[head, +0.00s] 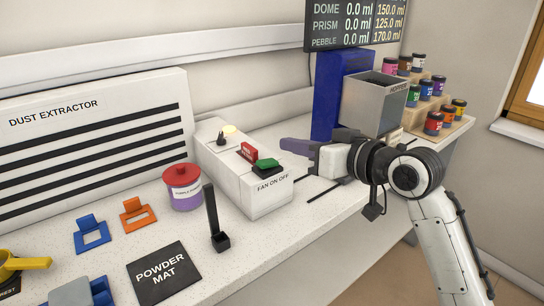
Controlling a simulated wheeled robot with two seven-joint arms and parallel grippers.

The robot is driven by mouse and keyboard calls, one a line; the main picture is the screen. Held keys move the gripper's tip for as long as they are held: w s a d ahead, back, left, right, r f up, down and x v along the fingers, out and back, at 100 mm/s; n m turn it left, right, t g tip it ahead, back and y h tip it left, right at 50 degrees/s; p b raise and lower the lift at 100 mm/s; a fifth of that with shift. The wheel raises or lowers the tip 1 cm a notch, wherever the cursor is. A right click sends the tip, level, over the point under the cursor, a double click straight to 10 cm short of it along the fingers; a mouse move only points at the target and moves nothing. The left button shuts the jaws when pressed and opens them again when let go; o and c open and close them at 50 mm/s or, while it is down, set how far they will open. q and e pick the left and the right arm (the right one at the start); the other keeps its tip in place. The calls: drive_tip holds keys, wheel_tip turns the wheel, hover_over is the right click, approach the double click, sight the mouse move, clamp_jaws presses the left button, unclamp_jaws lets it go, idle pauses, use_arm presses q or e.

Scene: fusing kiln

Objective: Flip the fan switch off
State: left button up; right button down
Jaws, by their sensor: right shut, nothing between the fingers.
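The fan switch is on a white control box (262,190) marked "FAN ON OFF", in the middle of the head view. On its top I see a red piece (249,152) and a green piece (266,164) side by side; which way the switch is set I cannot tell. A small dark knob (221,138) and a yellow lit spot sit farther back on the box. My right gripper (287,145) is shut and empty, pointing left, just right of the green piece and seemingly apart from it. My left gripper is not in view.
The dust extractor panel (95,135) stands behind at left. A red-lidded jar (182,187), a black upright handle (215,220) and a powder mat (162,272) lie left of the box. A grey hopper (374,102) and several jars stand at right.

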hover_over(267, 163)
drive_tip(key=s+d, duration=0.1)
drive_tip(key=d, duration=0.1)
drive_tip(key=f, duration=0.3)
drive_tip(key=a+f+p, duration=0.1)
drive_tip(key=f, duration=0.1)
drive_tip(key=shift+s+f, duration=0.2)
